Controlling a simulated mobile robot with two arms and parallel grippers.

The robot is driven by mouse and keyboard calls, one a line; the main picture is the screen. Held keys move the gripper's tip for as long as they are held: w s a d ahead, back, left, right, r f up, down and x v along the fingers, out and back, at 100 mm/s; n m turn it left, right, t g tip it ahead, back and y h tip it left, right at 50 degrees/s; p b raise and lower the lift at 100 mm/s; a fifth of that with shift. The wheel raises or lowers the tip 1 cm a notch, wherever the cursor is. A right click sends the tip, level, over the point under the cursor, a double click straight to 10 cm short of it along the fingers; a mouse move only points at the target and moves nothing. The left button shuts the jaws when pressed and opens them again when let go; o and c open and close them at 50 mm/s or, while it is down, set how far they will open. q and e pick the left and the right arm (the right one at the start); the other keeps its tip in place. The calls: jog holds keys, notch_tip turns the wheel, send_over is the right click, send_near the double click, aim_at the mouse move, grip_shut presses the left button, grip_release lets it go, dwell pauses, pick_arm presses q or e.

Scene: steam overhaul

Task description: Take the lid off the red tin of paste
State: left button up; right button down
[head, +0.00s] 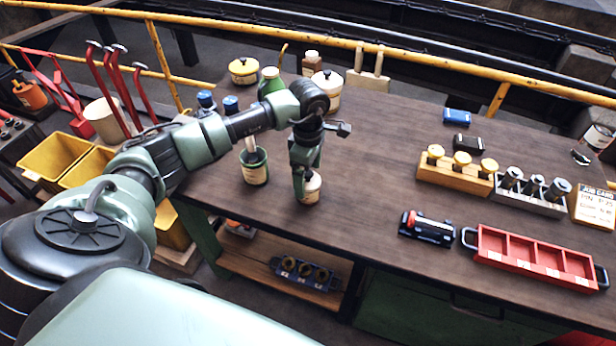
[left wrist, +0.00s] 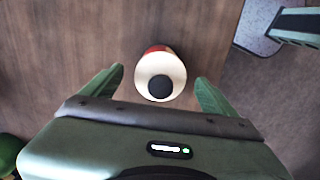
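The paste tin (head: 311,190) stands upright on the bench near its front edge, partly hidden behind my left gripper (head: 304,176) in the head view. In the left wrist view its round cream lid (left wrist: 157,62) with a black knob (left wrist: 160,87) is seen from above, and a bit of red tin body (left wrist: 156,48) shows past the lid's edge. The lid is on the tin. My left gripper is open above it, one finger on each side with gaps, and does not appear to touch it. My right gripper is not in view.
A green tin (head: 255,170) with a brush stands just left. A cream tin (head: 326,96), a yellow tin (head: 243,71) and a green bottle (head: 270,82) stand behind. A black device (head: 427,228) and red tray (head: 533,258) lie right. The bench middle is clear.

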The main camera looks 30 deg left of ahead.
pick_arm(q)
jog(key=c, duration=1.3)
jog(key=shift+r, duration=0.1)
jog(key=shift+c, duration=0.2)
